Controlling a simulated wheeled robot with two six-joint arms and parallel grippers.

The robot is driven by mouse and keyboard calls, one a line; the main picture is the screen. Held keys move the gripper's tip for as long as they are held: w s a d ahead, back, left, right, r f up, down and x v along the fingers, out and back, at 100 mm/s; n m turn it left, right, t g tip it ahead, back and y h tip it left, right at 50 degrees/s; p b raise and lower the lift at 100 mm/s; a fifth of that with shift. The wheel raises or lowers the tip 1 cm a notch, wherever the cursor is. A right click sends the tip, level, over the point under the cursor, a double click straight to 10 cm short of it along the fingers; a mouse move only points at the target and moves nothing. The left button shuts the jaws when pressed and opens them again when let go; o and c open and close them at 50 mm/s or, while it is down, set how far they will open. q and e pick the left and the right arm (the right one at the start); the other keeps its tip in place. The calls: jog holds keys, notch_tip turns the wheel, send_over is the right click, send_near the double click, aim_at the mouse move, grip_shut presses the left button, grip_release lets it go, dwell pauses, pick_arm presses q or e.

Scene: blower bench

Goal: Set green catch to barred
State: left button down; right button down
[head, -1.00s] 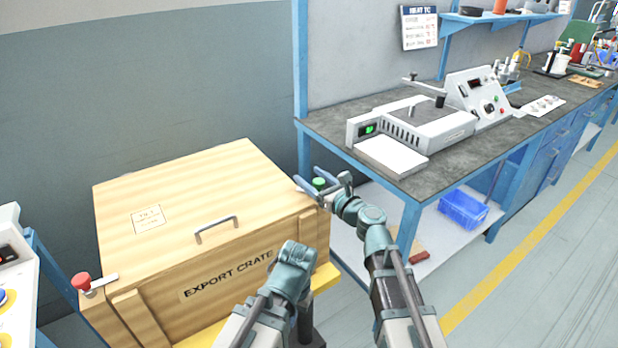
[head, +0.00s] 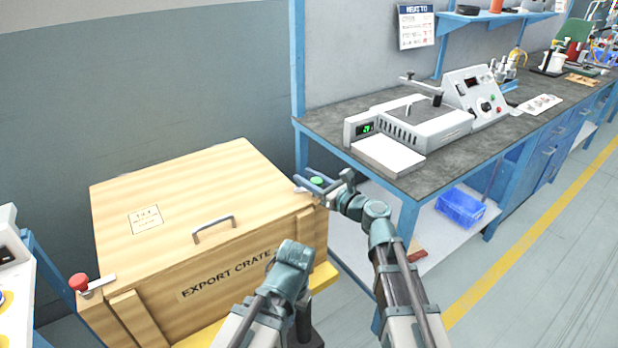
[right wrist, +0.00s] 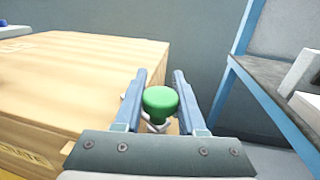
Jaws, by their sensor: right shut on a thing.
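The green catch (head: 316,181) has a round green knob at the right end of the wooden export crate (head: 135,172). My right gripper (head: 312,184) is at this knob, with one finger on each side of it. The right wrist view shows the green knob (right wrist: 160,102) between the two blue-grey fingers, with a bit of pale metal below it. The catch's plate is mostly hidden, so its exact angle is hard to tell. My left gripper (head: 272,260) is in front of the crate's front face, its fingers mostly hidden behind its own wrist.
A red catch (head: 80,282) with a metal plate sits at the crate's left end. The lid is down and has a handle (head: 214,228). A workbench (head: 455,158) with instruments stands close to the right of my right arm, with a blue bin (head: 461,207) on its lower shelf.

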jog(key=n+g+y, duration=0.1)
jog(key=n+g, duration=0.1)
jog(key=n+g+y, duration=0.2)
jog(key=g, duration=0.1)
jog(key=shift+s+a, duration=0.2)
jog(key=shift+s+a+n+g+y, duration=0.1)
jog(key=shift+s+n+g+y, duration=0.15)
jog(key=shift+n+g+y, duration=0.6)
jog(key=shift+s+a+n+g+y, duration=0.1)
jog(key=shift+s+n+g, duration=0.3)
jog(key=shift+g, duration=0.95)
jog(key=shift+n+g, duration=0.3)
jog(key=shift+n, duration=0.05)
jog(key=shift+c, duration=2.4)
grip_release()
jog(key=shift+d, duration=0.15)
jog(key=s+d, duration=0.2)
jog(key=d, duration=1.1)
jog(key=shift+d, duration=0.2)
